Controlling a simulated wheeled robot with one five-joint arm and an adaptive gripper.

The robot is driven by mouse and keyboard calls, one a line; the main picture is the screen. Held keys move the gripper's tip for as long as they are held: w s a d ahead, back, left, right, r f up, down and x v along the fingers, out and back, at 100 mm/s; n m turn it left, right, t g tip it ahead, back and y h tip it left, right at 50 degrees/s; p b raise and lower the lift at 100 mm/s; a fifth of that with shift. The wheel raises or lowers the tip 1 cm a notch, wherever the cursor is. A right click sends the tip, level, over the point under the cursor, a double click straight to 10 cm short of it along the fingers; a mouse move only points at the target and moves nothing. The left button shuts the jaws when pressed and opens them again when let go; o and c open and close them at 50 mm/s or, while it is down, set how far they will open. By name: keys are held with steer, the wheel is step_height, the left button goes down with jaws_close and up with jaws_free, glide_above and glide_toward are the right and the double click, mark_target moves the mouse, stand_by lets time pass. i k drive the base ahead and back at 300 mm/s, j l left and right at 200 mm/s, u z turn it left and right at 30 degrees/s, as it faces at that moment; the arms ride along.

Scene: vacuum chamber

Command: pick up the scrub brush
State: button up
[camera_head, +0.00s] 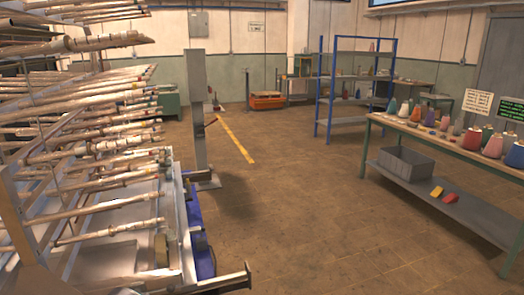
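I cannot pick out a scrub brush for certain in this view. A small yellow block (437,191) and a small red block (450,198) lie on the grey lower shelf of the long table at the right. They are too small to tell whether either is a brush. A small brown block (161,250) sits at the edge of the metal machine on the left, and its kind is also unclear. My gripper is not in view.
A large machine (110,270) with many rods fills the left, with a grey post (197,110). The long table (373,118) bears several cones; a grey bin (405,162) is on its lower shelf. A blue shelf rack (352,120) stands behind. The middle floor is clear.

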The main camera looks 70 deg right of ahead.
mark_target(411, 124)
steer(key=z, duration=3.3)
